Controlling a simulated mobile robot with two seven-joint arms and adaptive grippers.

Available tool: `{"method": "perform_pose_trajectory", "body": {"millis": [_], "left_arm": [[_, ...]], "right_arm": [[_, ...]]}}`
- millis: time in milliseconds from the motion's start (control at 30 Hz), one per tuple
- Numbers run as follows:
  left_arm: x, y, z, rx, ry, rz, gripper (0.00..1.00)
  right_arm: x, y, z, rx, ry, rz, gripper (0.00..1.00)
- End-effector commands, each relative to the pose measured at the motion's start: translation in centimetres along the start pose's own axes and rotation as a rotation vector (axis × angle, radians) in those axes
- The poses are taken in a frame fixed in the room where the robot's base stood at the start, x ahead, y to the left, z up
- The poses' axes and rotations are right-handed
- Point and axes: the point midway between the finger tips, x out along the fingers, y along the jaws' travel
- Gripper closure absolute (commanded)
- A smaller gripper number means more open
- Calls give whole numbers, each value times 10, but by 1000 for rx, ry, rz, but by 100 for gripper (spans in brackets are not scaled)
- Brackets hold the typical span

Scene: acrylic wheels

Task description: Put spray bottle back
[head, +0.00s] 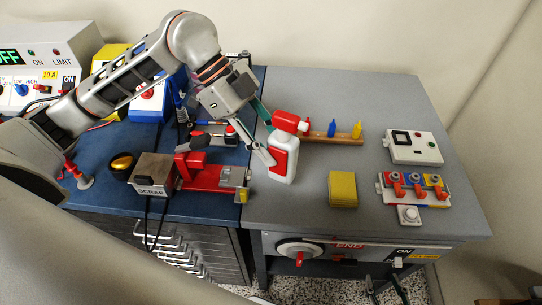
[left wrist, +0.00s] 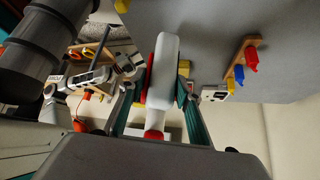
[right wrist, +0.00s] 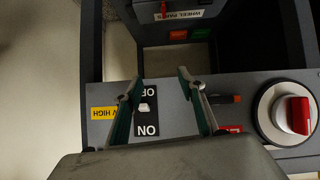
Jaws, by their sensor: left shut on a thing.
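The spray bottle (head: 283,160), white with a red label and red spray head, is upright over the left part of the grey table. My left gripper (head: 268,138) is shut on it, with a teal finger on either side; the left wrist view shows the bottle (left wrist: 162,75) between the fingers. Whether its base touches the table I cannot tell. My right gripper (right wrist: 163,82) is open and empty by the front panel below the tabletop, its fingers on either side of a white switch (right wrist: 146,107) marked ON and OFF. Its fingertips show at the bottom of the head view (head: 386,291).
A wooden rack (head: 350,141) with small blue and yellow bottles stands behind the bottle. A yellow sponge-like block (head: 343,188) lies to its right. A red clamp fixture (head: 210,178) and a SCRAP box (head: 153,174) stand to its left. A switch box (head: 414,148) and clamp board (head: 413,188) sit at right.

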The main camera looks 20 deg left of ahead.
Motion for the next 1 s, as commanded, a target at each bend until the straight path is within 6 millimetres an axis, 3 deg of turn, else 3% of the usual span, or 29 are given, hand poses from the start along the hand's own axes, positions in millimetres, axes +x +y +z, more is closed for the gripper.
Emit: {"method": "perform_pose_trajectory", "body": {"millis": [367, 733, 800, 833, 1000], "left_arm": [[32, 1, 25, -1, 1, 2, 73], [36, 1, 28, 0, 0, 0, 73], [36, 1, 29, -1, 0, 1, 54], [36, 1, 29, -1, 0, 1, 50], [36, 1, 29, -1, 0, 1, 50]], "right_arm": [[0, 0, 1, 0, -2, 0, 60], [1, 0, 5, 0, -8, 0, 60], [1, 0, 4, 0, -7, 0, 60], [1, 0, 4, -1, -7, 0, 60], [1, 0, 4, 0, -7, 0, 60]]}}
